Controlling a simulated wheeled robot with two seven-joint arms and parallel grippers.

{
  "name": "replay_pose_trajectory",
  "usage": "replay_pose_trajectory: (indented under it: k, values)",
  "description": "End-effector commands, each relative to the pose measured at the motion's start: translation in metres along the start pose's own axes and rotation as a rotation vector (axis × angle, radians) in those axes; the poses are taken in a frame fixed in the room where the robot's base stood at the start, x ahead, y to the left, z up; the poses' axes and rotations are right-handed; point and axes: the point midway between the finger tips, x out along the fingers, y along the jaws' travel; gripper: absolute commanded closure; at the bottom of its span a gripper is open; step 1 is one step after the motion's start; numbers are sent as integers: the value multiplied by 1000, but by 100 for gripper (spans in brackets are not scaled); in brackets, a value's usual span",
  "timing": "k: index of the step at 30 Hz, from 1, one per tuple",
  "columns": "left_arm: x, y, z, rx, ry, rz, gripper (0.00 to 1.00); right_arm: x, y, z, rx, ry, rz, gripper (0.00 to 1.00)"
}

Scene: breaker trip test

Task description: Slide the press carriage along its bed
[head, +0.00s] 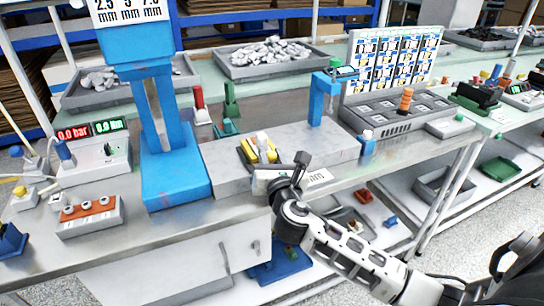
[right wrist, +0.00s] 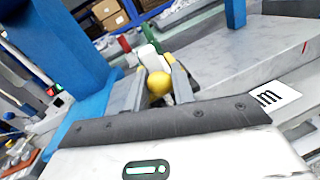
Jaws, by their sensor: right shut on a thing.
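The press bed is a long grey block (head: 335,150) on the workbench, to the right of the blue press column (head: 170,110). A small carriage with a white upright part (head: 262,138) and yellow parts sits on the bed near the column. My right gripper (head: 260,157) reaches in from the front right. In the right wrist view its fingers (right wrist: 160,88) are closed around a round yellow knob (right wrist: 160,82), with the white part (right wrist: 150,58) just beyond. The hand hides the carriage's lower front. My left gripper is not in view.
A blue post (head: 318,100) stands on the bed to the right. A red-topped block (head: 90,212) lies left of the press. Red (head: 200,105) and green (head: 231,102) pieces stand behind the bed. The bed between carriage and post looks clear.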

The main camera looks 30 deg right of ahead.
Motion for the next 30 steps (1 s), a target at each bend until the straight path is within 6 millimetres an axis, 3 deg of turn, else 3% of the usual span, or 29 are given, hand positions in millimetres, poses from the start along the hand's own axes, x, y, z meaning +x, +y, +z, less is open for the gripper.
replay_pose_trajectory:
  k: [1,2,4,13,17,30]
  values:
    - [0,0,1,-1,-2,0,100,0,0,0,0,0,0,100]
    - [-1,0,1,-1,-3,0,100,0,0,0,0,0,0,72]
    - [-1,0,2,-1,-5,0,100,0,0,0,0,0,0,56]
    - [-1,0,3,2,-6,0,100,-1,0,0,-1,0,-1,56]
    - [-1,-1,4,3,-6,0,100,-12,0,-1,-2,1,1,56]
    - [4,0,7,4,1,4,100,-113,-1,-3,0,5,0,56]
